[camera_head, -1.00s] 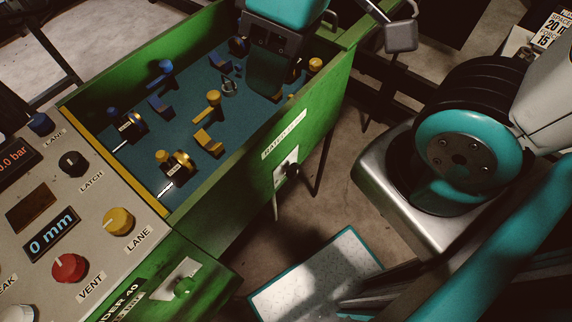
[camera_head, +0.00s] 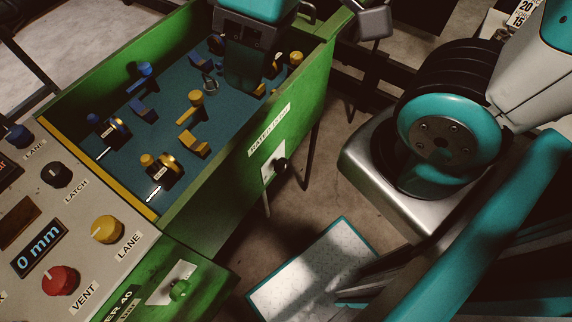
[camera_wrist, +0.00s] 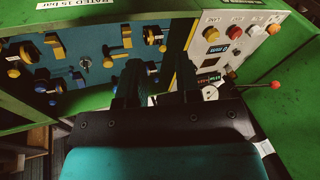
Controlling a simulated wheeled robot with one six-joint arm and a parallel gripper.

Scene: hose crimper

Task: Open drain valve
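My gripper (camera_head: 246,82) hangs over the blue-green bed of the green machine (camera_head: 300,110) in the head view. In the wrist view its two dark fingers (camera_wrist: 158,75) stand apart with nothing visible between them. No readable label says "drain", so I cannot tell which control is the drain valve. A black knob (camera_head: 280,166) sits on a white plate on the green side wall. Blue and yellow fittings stand on the bed, including a yellow-topped one (camera_head: 195,98). My gripper hides part of the bed.
The control panel has a red VENT knob (camera_head: 60,280), a yellow LANE knob (camera_head: 108,229), a black LATCH knob (camera_head: 57,174) and a "0 mm" display (camera_head: 40,248). A red-tipped lever (camera_wrist: 275,85) shows beside the panel. The green walls rise around the bed.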

